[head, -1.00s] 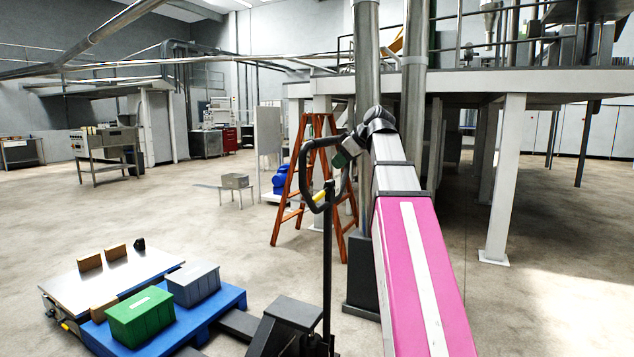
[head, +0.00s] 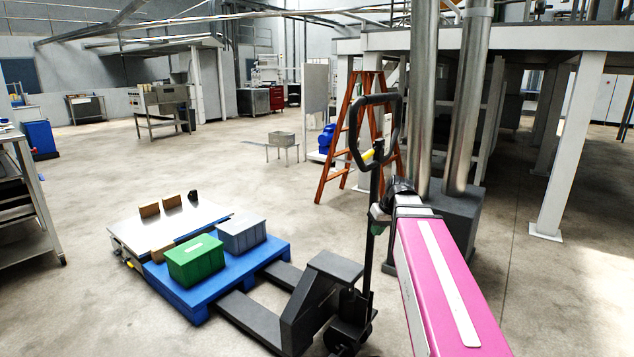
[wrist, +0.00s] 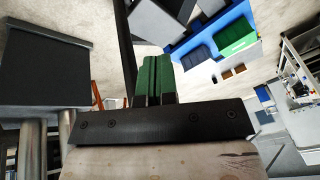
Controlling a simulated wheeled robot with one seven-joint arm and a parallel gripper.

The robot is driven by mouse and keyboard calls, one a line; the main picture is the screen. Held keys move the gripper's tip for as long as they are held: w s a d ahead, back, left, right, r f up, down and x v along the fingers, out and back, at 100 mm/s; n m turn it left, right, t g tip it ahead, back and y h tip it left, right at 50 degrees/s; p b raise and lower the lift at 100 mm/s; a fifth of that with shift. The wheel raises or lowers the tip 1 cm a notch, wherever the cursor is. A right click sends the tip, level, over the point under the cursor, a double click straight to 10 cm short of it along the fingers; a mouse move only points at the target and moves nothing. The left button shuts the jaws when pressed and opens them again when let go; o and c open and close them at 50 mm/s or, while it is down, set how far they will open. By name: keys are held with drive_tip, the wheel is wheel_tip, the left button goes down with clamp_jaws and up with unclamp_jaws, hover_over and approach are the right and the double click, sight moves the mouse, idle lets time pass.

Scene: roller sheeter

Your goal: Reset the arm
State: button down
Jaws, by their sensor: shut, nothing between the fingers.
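My gripper (wrist: 153,82) shows in the wrist view as two green fingers side by side, shut with nothing between them. In the head view, my pink arm (head: 450,290) reaches forward from the lower right. The arm's far end is just right of the pallet jack handle (head: 377,130). I cannot tell the gap between the gripper and the post.
A pallet jack (head: 320,295) stands in front of me beside a blue pallet (head: 190,302) bearing a green crate (head: 195,262) and a grey crate (head: 241,236). An orange ladder (head: 340,150) and steel columns (head: 468,100) stand behind. Floor at the right (head: 570,290) is clear.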

drive_tip(key=s+f+m+g+h, duration=0.1)
drive_tip(key=s+f, duration=0.3)
drive_tip(key=f, duration=0.3)
drive_tip(key=s+f+m+h, duration=0.1)
drive_tip(key=s+f, duration=0.4)
drive_tip(key=f, duration=0.3)
drive_tip(key=s+a+f+m+g+h, duration=0.1)
drive_tip(key=s+f, duration=0.3)
drive_tip(key=f, duration=0.4)
drive_tip(key=shift+s+f+m+g, duration=0.15)
drive_tip(key=shift+m+g, duration=0.15)
drive_tip(key=shift+m, duration=0.1)
